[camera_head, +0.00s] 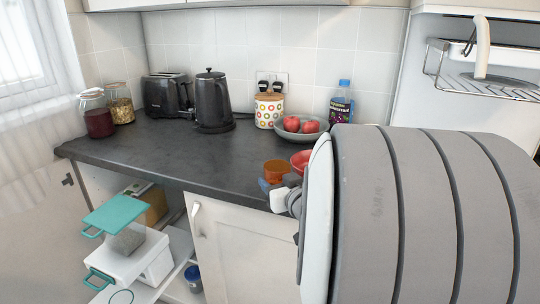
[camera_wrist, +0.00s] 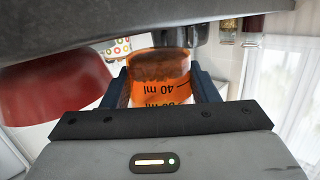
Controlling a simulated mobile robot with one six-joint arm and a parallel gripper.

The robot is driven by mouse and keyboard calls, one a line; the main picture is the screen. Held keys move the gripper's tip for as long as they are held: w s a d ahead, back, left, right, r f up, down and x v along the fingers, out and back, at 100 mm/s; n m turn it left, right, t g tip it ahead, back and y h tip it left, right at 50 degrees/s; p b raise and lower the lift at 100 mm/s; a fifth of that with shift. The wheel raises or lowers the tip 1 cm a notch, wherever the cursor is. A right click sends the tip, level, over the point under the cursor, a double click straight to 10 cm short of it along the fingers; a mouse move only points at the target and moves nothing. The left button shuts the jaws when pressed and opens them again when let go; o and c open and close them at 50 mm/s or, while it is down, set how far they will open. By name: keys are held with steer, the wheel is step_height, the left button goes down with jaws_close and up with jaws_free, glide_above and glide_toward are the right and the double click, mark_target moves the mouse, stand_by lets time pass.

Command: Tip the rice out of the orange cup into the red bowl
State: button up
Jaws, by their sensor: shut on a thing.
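The orange cup (camera_head: 277,170) is near the front edge of the dark counter, just left of my arm. My gripper (camera_head: 279,187) is shut on it. In the wrist view the cup (camera_wrist: 160,80) sits between the two dark fingers, with millilitre marks upside down in that picture. The cup looks about upright. I cannot make out the rice clearly. The red bowl (camera_head: 301,160) is just right of and behind the cup, partly hidden by my arm. In the wrist view the bowl (camera_wrist: 52,88) shows large at the left, beside the gripper.
A grey bowl of red fruit (camera_head: 290,135) stands behind the red bowl, with a bottle (camera_head: 341,103) and a dotted canister (camera_head: 268,110) nearby. A black kettle (camera_head: 211,102), toaster (camera_head: 166,95) and jars (camera_head: 97,117) stand further left. The counter's left middle is clear.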

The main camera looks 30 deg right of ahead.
mark_target(288, 164)
steer(key=shift+m, duration=0.7)
steer(key=r+p, duration=0.1)
steer(key=p, duration=0.1)
steer(key=r+p, duration=0.2)
steer(key=d+r+p, duration=0.1)
steer(key=r+p, duration=0.1)
steer(key=shift+r+p, duration=0.1)
steer(key=shift+p, duration=0.3)
steer(key=d+r+m+p, duration=0.1)
steer(key=p, duration=0.3)
steer(key=shift+w+r+g+y, duration=0.1)
steer(key=shift+r+g+y, duration=0.1)
steer(key=shift+g+y, duration=0.15)
steer(key=shift+d+m+y+p, duration=0.35)
steer(key=shift+d+m+p, duration=0.15)
steer(key=shift+m+p, duration=0.45)
steer(key=shift+w+d+r+m+g+y+p, duration=0.15)
steer(key=shift+d+m+y+p, duration=0.4)
steer(key=shift+m+p, duration=0.95)
steer(key=shift+d+r+m+y+p, duration=0.2)
steer(key=shift+d+m+y+p, duration=0.35)
steer(key=shift+m+p, duration=0.85)
steer(key=shift+w+d+r+m+g+y+p, duration=0.15)
steer(key=shift+d+m+y+p, duration=0.6)
steer(key=shift+p, duration=1.25)
steer(key=shift+d+r+m+p, duration=0.2)
steer(key=shift+m+p, duration=0.25)
steer(key=shift+m, duration=0.05)
